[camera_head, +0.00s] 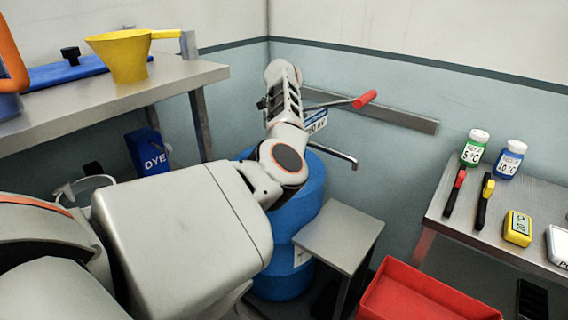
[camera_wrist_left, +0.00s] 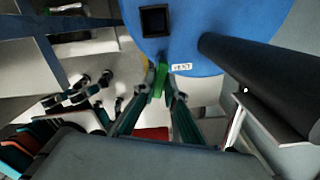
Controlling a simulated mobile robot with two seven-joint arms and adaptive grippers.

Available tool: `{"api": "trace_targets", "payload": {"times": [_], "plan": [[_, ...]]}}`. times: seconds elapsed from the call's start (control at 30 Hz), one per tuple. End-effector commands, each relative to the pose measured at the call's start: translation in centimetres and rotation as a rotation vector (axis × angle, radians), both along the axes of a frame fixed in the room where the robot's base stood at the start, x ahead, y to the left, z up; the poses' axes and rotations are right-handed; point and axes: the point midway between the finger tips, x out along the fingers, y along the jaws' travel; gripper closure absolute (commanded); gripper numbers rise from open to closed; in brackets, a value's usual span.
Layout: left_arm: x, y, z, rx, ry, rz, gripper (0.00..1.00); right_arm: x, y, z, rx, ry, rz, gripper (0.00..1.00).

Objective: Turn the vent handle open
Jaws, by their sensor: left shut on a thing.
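A short green handle (camera_wrist_left: 160,80) shows in the left wrist view beside a white VENT label (camera_wrist_left: 182,67) at the edge of the blue drum (camera_wrist_left: 205,20). My left gripper (camera_wrist_left: 163,85) is shut on this green handle, with one finger on each side of it. In the head view the blue drum (camera_head: 311,195) stands in the corner, partly behind my left arm. My left arm reaches up over the drum, and its fingertips and the green handle are hidden there. My right gripper is in neither view.
A red-tipped lever (camera_head: 365,99) and a metal spout (camera_head: 335,153) stick out near the drum. A grey stool (camera_head: 340,237) and a red crate (camera_head: 420,300) stand in front. Side tables hold a yellow funnel (camera_head: 122,57) and small bottles (camera_head: 475,148).

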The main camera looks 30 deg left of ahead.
Motion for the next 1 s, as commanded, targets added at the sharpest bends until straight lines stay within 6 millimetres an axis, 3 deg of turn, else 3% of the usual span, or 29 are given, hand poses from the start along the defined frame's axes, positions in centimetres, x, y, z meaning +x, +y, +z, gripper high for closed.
{"api": "trace_targets", "payload": {"times": [0.4,1.0], "plan": [[0.0,0.1,0.0,0.002,-0.002,0.258,1.0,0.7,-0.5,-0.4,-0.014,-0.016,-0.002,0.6],[0.0,0.1,0.2,0.002,-0.003,0.326,1.0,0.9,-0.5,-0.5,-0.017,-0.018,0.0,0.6]]}}
